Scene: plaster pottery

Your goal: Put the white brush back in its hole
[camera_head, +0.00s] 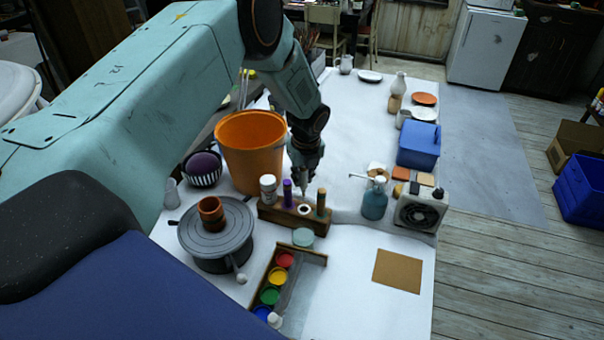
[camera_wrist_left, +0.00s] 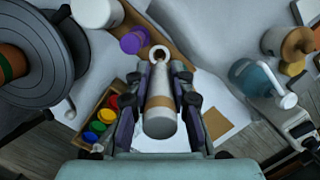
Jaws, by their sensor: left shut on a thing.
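My left gripper (camera_head: 304,168) is above the wooden brush rack (camera_head: 281,215) and is shut on the white brush (camera_wrist_left: 160,118). In the left wrist view the brush has a pale body with a tan band, lying between my fingers (camera_wrist_left: 160,92). Its narrow end points at a pale ring with a dark centre (camera_head: 304,209) on the rack; the ring also shows in the left wrist view (camera_wrist_left: 159,53). I cannot tell whether the tip touches it. A purple brush (camera_head: 287,193) and a brown one (camera_head: 320,202) stand either side. My right gripper is not in view.
A white container (camera_head: 268,188) stands at the rack's left end. An orange bucket (camera_head: 250,155) is behind left, a turntable (camera_head: 216,232) further left, and a paint tray (camera_head: 306,253) in front. A blue spray bottle (camera_head: 374,202) and fan heater (camera_head: 420,212) stand right.

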